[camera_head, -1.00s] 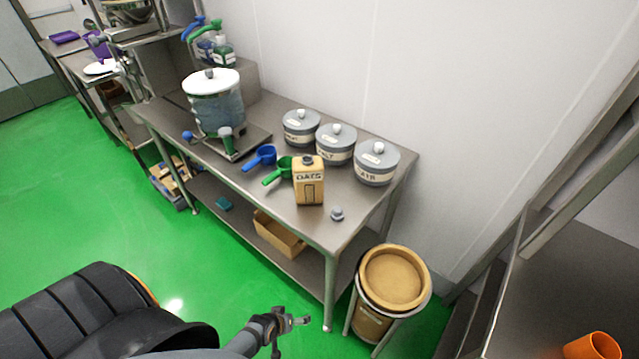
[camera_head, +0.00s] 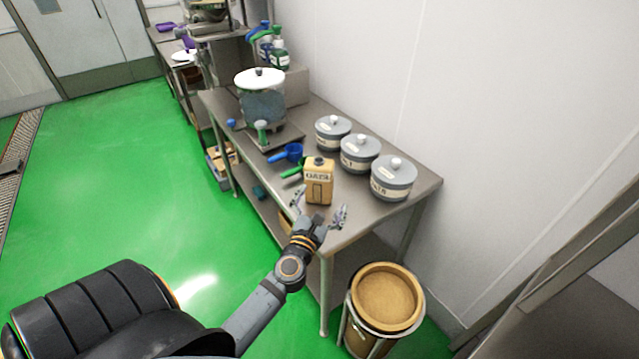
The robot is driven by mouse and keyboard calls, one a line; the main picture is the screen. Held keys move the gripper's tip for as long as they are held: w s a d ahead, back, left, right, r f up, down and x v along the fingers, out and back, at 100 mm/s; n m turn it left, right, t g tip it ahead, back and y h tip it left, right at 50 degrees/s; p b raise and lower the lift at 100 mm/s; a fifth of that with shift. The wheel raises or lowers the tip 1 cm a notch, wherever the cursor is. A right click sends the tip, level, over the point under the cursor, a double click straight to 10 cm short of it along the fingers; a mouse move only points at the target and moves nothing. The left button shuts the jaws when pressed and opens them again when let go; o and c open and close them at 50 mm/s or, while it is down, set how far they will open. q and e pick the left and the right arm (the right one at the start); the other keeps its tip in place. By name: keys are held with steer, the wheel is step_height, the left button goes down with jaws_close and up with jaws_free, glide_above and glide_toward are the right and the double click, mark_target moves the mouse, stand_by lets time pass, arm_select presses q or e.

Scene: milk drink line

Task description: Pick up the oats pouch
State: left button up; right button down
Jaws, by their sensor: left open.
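The oats pouch (camera_head: 319,186) is a tan, box-like pack with a dark cap and the word OATS on its front. It stands upright near the front edge of the steel table (camera_head: 375,215). My left gripper (camera_head: 320,206) is open just in front of the pouch, with one finger to its lower left and one to its lower right. The fingers look spread around the pouch's near side; I cannot tell whether they touch it. My right gripper is not in view.
Blue (camera_head: 289,152) and green (camera_head: 293,171) scoops lie left of the pouch. Three grey lidded canisters (camera_head: 360,153) stand behind it. A glass jar with a white lid (camera_head: 262,102) stands further left. A tan bin (camera_head: 387,297) stands below the table's right end.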

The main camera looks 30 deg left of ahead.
mark_target(317, 176)
arm_select(q)
steer(key=w+a+n+y, duration=0.1)
steer(key=a+n, duration=0.1)
steer(key=w+a+n+g+y+p, duration=0.1)
steer(key=w+a+n, duration=0.1)
steer(key=n, duration=0.1)
steer(key=shift+w+a+y, duration=0.2)
steer(key=shift+a+y, duration=0.1)
steer(key=shift+w+a+f, duration=0.15)
steer(key=shift+w, duration=0.3)
steer(key=shift+w+a, duration=0.1)
steer(key=shift+w+a+r+p, duration=0.3)
steer(key=shift+w+a+p, duration=0.05)
steer(key=shift+w, duration=0.25)
steer(key=shift+w+a+r+p, duration=0.3)
steer(key=shift+w, duration=0.3)
steer(key=shift+w+a+f, duration=0.2)
steer(key=shift+w, duration=0.35)
steer(key=shift+w+a+f, duration=0.2)
steer(key=shift+w, duration=0.3)
steer(key=shift+s+r, duration=0.1)
steer(key=shift+c, duration=0.3)
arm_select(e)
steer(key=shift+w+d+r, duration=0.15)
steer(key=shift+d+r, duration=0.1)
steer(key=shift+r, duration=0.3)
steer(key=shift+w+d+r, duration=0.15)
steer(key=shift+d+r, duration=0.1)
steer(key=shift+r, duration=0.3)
